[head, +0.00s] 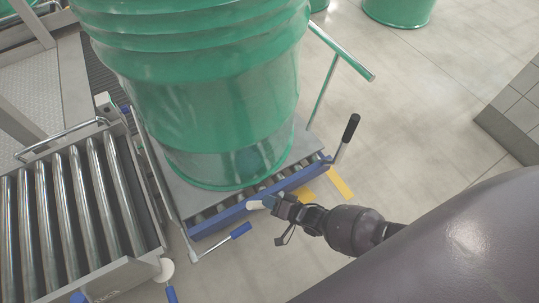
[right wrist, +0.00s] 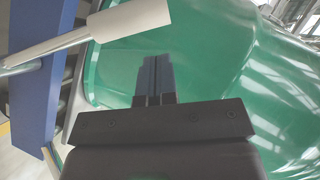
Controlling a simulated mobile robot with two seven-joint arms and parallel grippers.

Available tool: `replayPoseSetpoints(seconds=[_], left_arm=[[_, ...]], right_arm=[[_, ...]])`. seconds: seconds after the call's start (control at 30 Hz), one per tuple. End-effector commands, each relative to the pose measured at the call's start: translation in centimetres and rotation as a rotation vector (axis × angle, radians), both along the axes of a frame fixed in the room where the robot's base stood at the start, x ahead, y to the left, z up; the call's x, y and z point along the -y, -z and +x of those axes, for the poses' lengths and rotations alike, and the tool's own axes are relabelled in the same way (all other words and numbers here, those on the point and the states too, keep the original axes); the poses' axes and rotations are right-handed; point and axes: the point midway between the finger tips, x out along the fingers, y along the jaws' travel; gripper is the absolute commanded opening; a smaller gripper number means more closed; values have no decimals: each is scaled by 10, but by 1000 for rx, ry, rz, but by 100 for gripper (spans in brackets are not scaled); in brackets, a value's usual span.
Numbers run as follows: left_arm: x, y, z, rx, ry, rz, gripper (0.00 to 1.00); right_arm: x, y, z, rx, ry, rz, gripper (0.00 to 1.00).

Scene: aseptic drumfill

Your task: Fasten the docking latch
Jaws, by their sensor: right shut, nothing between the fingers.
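The frames do not mark which lever is the docking latch. A lever with a pale grip (head: 255,205) is at the blue front bar (head: 222,215) of the roller cart; the grip shows large at upper left in the right wrist view (right wrist: 110,24). My right gripper (head: 272,202) is beside this grip, its fingers (right wrist: 155,78) shut and empty, apart from the grip in the wrist view. My left gripper is out of view.
A large green drum (head: 215,110) stands on the cart, close behind my right gripper. A roller conveyor (head: 70,215) lies at the left, next to the cart. A push handle (head: 345,55) rises at the cart's right. Open floor (head: 430,110) lies to the right.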

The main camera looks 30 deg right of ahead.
Motion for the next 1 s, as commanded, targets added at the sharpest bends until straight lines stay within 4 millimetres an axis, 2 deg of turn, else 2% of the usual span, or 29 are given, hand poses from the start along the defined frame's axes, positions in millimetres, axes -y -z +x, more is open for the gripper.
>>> replayPoseSetpoints(seconds=[0.07,0.2,0.4,0.6,0.77,1.0], left_arm=[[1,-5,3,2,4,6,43],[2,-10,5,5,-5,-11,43],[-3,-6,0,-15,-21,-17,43],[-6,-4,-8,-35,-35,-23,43],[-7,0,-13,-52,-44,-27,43],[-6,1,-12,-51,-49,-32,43]], right_arm=[[3,-10,1,8,2,-1,0],[18,-20,-22,7,4,-3,0],[35,-32,-52,8,4,-3,0],[45,-38,-73,5,4,-4,0],[49,-40,-81,1,4,-3,0],[50,-39,-82,1,4,-3,0]])
